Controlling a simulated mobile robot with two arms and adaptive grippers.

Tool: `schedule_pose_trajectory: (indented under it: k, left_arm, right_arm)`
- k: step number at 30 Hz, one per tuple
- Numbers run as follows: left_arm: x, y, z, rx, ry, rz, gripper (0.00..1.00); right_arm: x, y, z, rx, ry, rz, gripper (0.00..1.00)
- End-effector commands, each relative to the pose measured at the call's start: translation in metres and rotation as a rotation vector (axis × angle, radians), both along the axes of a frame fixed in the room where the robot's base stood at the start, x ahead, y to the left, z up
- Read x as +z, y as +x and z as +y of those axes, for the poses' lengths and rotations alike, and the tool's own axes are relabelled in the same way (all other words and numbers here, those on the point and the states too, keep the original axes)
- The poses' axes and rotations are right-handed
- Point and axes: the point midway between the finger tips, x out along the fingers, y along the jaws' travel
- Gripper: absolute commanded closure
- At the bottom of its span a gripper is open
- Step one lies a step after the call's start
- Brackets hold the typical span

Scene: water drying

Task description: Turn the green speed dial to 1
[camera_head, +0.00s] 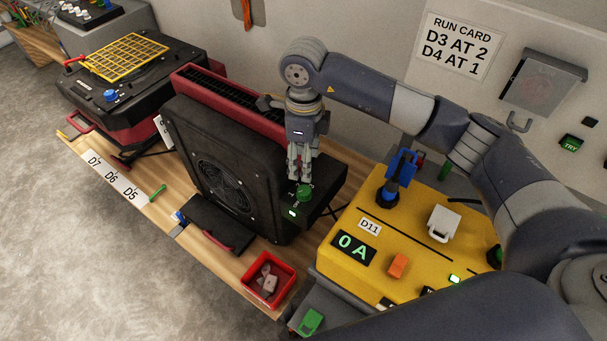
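The green speed dial (304,193) sits on a small dark panel at the right end of the black fan unit (222,142). A small green light (292,213) glows beside it. The dial's number marks are too small to read. My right gripper (301,180) points down, with its fingertips directly above or at the dial; I cannot tell if they touch it. The fingers look close together, but their gap is unclear. My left gripper is not in view.
A yellow box (345,283) labelled D11, reading "0 A", stands right of the fan. A red bin (255,286) sits at the bench's front edge. A black-and-red machine with a yellow grille (126,57) stands left. The run card (453,46) reads "D3 at 2, D4 at 1".

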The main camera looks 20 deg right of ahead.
Motion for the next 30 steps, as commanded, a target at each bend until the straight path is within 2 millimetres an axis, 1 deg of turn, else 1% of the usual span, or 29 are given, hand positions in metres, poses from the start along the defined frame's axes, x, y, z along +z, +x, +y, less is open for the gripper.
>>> schedule_pose_trajectory:
  k: [5, 12, 18, 23, 30]
  left_arm:
    - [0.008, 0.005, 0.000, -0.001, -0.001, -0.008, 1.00]
    - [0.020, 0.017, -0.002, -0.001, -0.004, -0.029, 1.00]
    - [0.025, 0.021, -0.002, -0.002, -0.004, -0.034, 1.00]
    - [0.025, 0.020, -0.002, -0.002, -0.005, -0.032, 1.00]
    - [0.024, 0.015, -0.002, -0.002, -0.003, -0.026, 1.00]
  right_arm:
    - [-0.023, -0.002, 0.000, 0.000, 0.000, 0.006, 0.49]
    - [-0.069, -0.002, 0.000, -0.001, 0.000, 0.006, 0.49]
    - [-0.096, -0.001, 0.001, 0.000, 0.001, 0.004, 0.49]
    - [-0.104, -0.001, 0.000, 0.000, 0.000, 0.001, 0.49]
    - [-0.105, -0.001, 0.000, 0.001, 0.001, 0.001, 0.49]
